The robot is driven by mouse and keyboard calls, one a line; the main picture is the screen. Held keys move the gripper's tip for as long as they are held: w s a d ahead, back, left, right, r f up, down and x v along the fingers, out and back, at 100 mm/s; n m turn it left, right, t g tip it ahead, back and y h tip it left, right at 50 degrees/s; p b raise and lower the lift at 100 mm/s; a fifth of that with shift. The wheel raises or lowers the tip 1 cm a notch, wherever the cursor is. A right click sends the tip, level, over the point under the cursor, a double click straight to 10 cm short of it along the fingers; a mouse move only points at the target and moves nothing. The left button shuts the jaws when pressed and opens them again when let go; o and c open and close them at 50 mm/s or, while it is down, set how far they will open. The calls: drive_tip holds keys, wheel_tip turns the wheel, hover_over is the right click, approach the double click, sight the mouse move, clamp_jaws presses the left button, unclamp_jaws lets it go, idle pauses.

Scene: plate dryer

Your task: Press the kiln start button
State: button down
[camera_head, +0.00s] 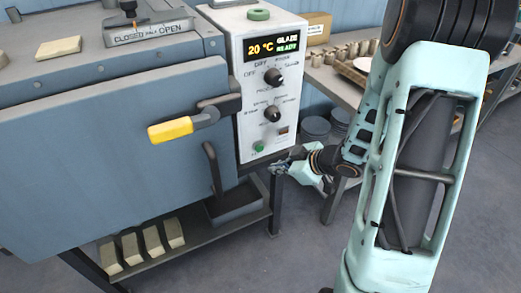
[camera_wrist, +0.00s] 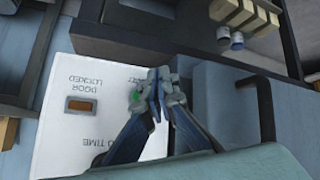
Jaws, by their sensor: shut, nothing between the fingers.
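The kiln (camera_head: 90,120) is a large blue box with a white control panel (camera_head: 240,90) on its right side. A small green button (camera_head: 258,147) sits at the panel's lower left. My gripper (camera_head: 277,167) is shut and empty, just below and right of that button in the head view. In the wrist view my gripper (camera_wrist: 158,88) has its fingertips together beside the green button (camera_wrist: 134,96), which is partly hidden by a finger. I cannot tell whether they touch. An amber lamp window (camera_wrist: 80,104) by the words DOOR LOCKED is on the same panel.
The panel has two black knobs, the upper one (camera_head: 274,77) and the lower one (camera_head: 272,113), and a display (camera_head: 272,48) reading 20 °C GLAZE. A yellow-gripped handle (camera_head: 171,129) sticks out from the kiln front. A table (camera_head: 335,85) with small pots stands at right.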

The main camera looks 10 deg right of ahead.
drive_tip(key=w+a, duration=0.2)
drive_tip(key=w, duration=0.3)
drive_tip(key=shift+w+p, duration=0.35)
drive_tip(key=shift+p, duration=0.1)
drive_tip(key=shift+w, duration=0.15)
idle(1.0)
drive_tip(key=shift+w+p, duration=0.25)
drive_tip(key=shift+p, duration=0.05)
drive_tip(key=shift+w+a+p, duration=0.25)
drive_tip(key=shift+w+p, duration=0.05)
drive_tip(key=shift+w, duration=0.2)
idle(0.6)
drive_tip(key=shift+s+d, duration=0.1)
drive_tip(key=shift+s, duration=0.05)
drive_tip(key=shift+s+d, duration=0.2)
drive_tip(key=shift+s, duration=0.55)
drive_tip(key=shift+s+d, duration=0.25)
drive_tip(key=shift+s, duration=0.55)
drive_tip(key=shift+s+d, duration=0.3)
drive_tip(key=shift+s, duration=0.5)
drive_tip(key=shift+s+d, duration=0.25)
drive_tip(key=shift+s, duration=0.55)
